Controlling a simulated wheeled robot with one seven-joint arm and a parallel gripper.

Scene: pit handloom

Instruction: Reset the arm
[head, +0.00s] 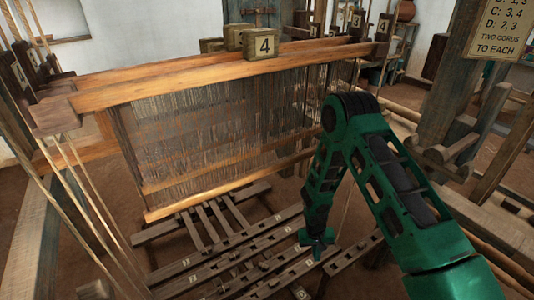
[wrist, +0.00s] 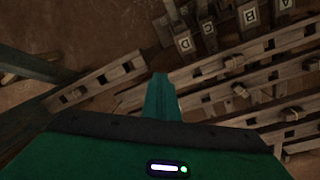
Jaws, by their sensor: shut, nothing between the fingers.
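My green arm rises from the lower right of the head view, bends at a dark elbow and hangs down. My gripper (head: 318,246) is at its lower end, pointing down above the wooden treadles in front of the loom. In the wrist view my gripper (wrist: 160,84) shows as one green shape with its fingers together. It is shut and holds nothing. Wooden bars with dark slots (wrist: 210,72) lie below it. I cannot tell from these frames how far the tip is above them.
The loom's shaft frame (head: 160,88) with its hanging cords stands behind my arm. A block marked 4 (head: 263,45) sits on its top. A sign (head: 497,28) hangs on a post at the right. Slanted cords (head: 95,205) run down the left. Lettered blocks (wrist: 250,16) show in the wrist view.

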